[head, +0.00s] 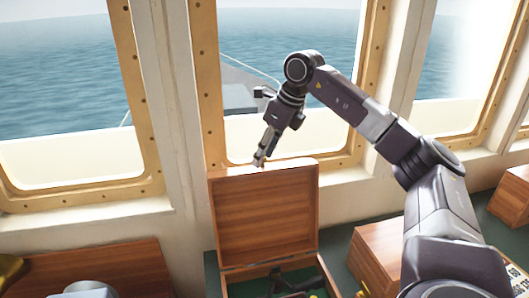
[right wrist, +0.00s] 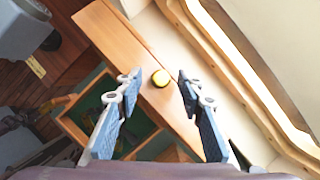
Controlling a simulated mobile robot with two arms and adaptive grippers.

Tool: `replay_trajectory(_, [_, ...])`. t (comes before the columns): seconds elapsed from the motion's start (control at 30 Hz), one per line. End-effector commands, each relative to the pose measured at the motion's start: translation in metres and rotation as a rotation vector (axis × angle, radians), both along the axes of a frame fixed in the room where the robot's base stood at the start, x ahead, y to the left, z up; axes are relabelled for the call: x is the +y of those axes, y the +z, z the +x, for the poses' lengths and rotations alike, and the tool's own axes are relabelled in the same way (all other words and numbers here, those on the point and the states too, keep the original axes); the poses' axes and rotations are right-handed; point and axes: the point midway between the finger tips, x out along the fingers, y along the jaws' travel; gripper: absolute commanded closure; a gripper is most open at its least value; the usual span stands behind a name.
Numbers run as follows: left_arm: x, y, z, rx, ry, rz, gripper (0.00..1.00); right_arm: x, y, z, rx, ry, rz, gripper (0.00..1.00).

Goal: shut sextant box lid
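The sextant box (head: 268,267) stands on the counter with its brown wooden lid (head: 264,214) raised nearly upright at the back. A dark instrument lies partly visible inside it. My right gripper (head: 262,158) is at the lid's top edge, left of its middle. In the right wrist view my right gripper (right wrist: 158,82) is open, its two fingers apart above the lid (right wrist: 130,60). I cannot tell whether a finger touches the lid. My left gripper is not in view.
Windows with wooden frames (head: 209,80) and a pale sill stand close behind the lid. A wooden box (head: 375,250) is to the right, partly behind my right arm. Another wooden box (head: 513,196) is at the far right. A wooden surface (head: 125,265) lies at the lower left.

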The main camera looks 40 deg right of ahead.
Motion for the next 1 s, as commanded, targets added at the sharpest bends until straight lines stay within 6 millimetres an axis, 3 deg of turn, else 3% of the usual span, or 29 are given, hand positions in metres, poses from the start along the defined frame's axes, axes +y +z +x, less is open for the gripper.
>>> replay_trajectory(0.07, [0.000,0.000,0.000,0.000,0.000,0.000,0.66,0.000,0.000,0.000,0.000,0.000,0.000,0.65])
replay_trajectory(0.4, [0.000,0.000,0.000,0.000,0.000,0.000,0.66,0.000,0.000,0.000,0.000,0.000,0.000,1.00])
replay_trajectory(0.73, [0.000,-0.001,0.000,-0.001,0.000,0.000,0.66,0.000,0.000,0.000,-0.004,0.000,-0.001,1.00])
replay_trajectory(1.0, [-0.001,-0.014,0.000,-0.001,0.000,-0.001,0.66,-0.001,0.000,0.001,-0.048,0.000,-0.024,1.00])
